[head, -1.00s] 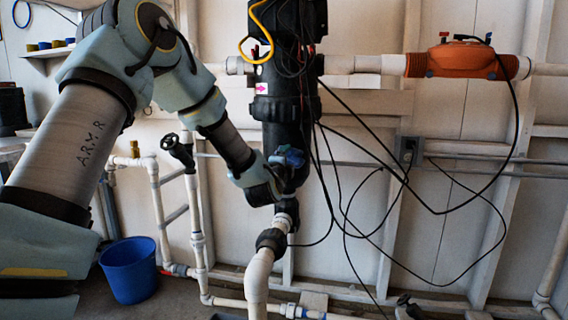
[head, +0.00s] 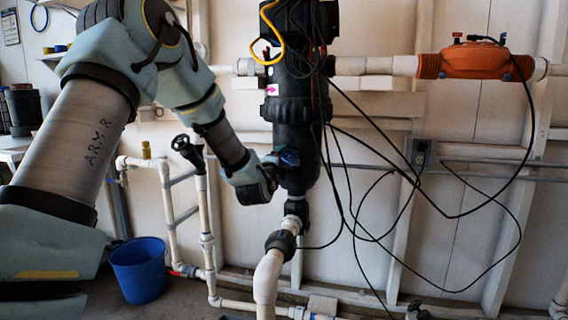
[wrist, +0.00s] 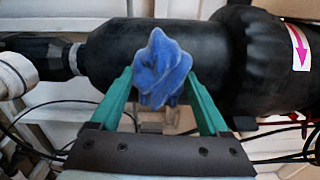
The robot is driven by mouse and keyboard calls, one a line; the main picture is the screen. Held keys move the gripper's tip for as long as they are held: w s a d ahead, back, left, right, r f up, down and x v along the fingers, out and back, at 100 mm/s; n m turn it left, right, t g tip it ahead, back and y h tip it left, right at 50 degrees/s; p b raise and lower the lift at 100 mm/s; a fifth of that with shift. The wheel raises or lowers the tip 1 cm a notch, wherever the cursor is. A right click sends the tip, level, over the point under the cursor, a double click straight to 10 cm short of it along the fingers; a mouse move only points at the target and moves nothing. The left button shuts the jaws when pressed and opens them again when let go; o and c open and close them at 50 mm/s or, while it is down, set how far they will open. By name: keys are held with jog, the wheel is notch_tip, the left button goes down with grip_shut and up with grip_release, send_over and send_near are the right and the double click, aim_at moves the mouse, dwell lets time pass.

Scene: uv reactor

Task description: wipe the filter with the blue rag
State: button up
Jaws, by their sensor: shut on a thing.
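The filter (head: 297,120) is the tall black cylinder upright on the wall piping in the head view. In the wrist view the filter (wrist: 115,60) lies sideways across the picture. My gripper (head: 272,162) is at the filter's lower left side. In the wrist view my gripper (wrist: 158,92) shows green fingers shut on the bunched blue rag (wrist: 160,65).
Loose black cables (head: 345,190) hang right of the filter. An orange unit (head: 475,62) sits on the horizontal pipe. White pipes (head: 268,275) run below, and a valve pipe (head: 203,195) stands left. A blue bucket (head: 138,270) is on the floor.

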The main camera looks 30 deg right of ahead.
jog(key=shift+b+v, duration=0.75)
jog(key=shift+v, duration=1.85)
jog(key=shift+s, duration=0.15)
jog(key=shift+b+v, duration=0.6)
jog(key=shift+v, duration=0.8)
